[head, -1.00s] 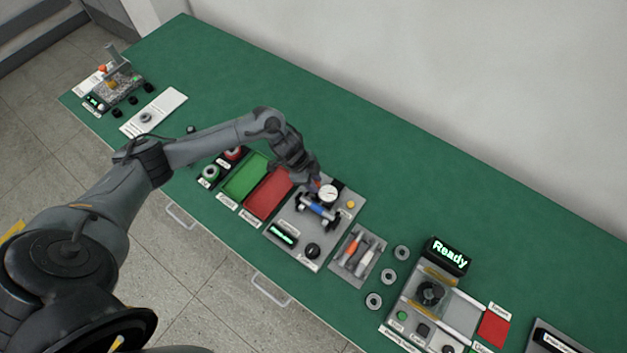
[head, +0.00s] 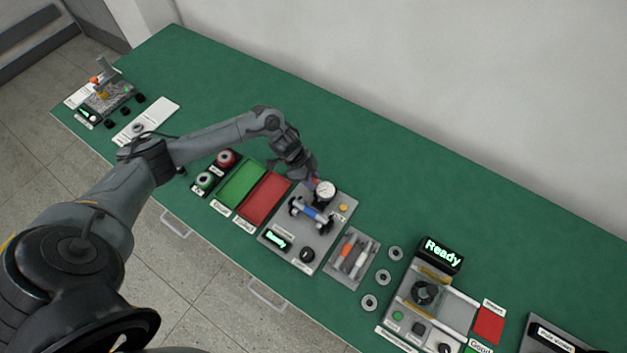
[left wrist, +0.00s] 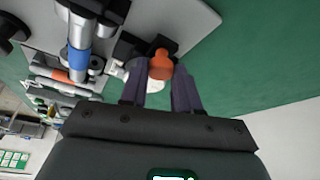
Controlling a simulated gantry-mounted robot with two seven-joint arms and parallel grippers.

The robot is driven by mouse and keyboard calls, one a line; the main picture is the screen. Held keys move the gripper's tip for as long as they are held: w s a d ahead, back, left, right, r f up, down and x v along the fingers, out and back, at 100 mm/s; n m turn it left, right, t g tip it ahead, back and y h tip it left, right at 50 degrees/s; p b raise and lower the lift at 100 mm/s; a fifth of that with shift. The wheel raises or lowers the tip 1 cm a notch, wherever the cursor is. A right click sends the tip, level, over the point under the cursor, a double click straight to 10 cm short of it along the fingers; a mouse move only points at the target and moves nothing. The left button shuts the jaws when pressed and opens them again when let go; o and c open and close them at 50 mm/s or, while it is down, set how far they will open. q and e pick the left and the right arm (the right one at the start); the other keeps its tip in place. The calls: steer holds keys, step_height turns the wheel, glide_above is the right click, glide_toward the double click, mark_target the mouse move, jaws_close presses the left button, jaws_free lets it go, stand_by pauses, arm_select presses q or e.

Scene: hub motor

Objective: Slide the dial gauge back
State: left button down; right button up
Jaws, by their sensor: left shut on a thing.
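The dial gauge (head: 326,190) has a round white face and stands at the back of a grey fixture plate (head: 322,243). A shaft with a blue middle (head: 311,211) lies across supports on the plate, in front of the gauge. My left gripper (head: 315,181) is at the gauge's left side. In the left wrist view, its two dark fingers (left wrist: 160,84) are shut on an orange knob (left wrist: 161,65) beside the gauge's white body (left wrist: 130,77), which is partly hidden by a finger. My right gripper is not in view.
Red (head: 264,199) and green (head: 240,184) trays lie left of the plate. A tool tray (head: 352,257) and several grey rings (head: 383,277) lie to its right, before a station with a "Ready" display (head: 442,254). The green table behind the gauge is clear.

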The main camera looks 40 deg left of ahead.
arm_select(q)
steer(key=c, duration=0.8)
jaws_free()
steer(key=shift+w+a, duration=0.1)
steer(key=shift+w, duration=0.2)
steer(key=shift+c, duration=0.2)
steer(key=shift+s+r, duration=0.1)
steer(key=v, duration=1)
steer(key=shift+a+r+p, duration=0.15)
steer(key=shift+r+p, duration=0.1)
steer(key=shift+p, duration=0.15)
steer(key=shift+s, duration=0.15)
